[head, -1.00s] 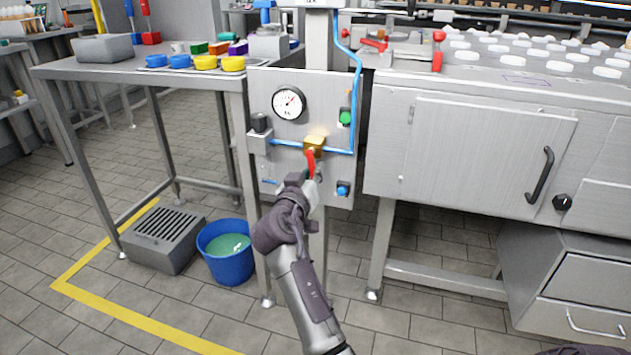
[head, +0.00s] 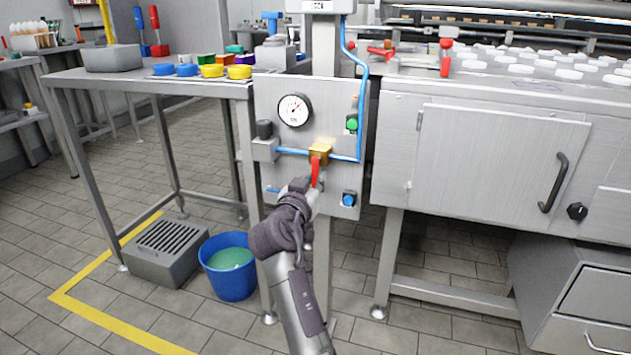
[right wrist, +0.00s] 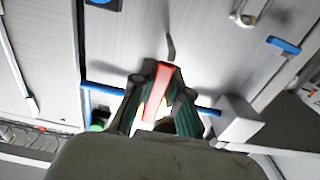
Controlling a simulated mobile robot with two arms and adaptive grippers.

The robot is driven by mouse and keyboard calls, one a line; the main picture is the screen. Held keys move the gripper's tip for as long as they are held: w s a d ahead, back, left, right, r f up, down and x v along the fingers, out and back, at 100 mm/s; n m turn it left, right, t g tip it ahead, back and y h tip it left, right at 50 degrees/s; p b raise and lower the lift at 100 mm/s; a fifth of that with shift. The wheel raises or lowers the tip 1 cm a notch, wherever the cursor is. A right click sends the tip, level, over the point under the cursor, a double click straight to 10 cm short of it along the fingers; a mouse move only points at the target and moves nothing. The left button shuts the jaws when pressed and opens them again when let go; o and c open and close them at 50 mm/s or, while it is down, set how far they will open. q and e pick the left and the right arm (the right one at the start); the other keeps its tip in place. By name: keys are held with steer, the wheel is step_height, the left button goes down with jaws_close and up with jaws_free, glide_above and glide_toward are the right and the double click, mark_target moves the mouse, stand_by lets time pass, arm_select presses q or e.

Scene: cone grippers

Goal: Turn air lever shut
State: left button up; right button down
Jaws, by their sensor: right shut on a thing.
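The red air lever (head: 315,172) hangs down from the brass valve (head: 320,152) on the grey panel. It lies roughly in line with the panel's height, across the blue air pipe (head: 292,151). My right gripper (head: 308,187) reaches up to the lever from below. In the right wrist view the red lever (right wrist: 158,88) sits between the two fingers of my right gripper (right wrist: 160,100), which are shut on it. The brass valve body is mostly hidden there behind the fingers. My left gripper is not in view.
The panel carries a pressure gauge (head: 294,110), a green button (head: 352,124) and a blue button (head: 348,199). A blue bucket (head: 229,268) and a grey grated box (head: 166,250) stand on the floor at left. A steel cabinet (head: 490,150) stands close on the right.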

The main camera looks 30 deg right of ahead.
steer(key=c, duration=1.1)
jaws_free()
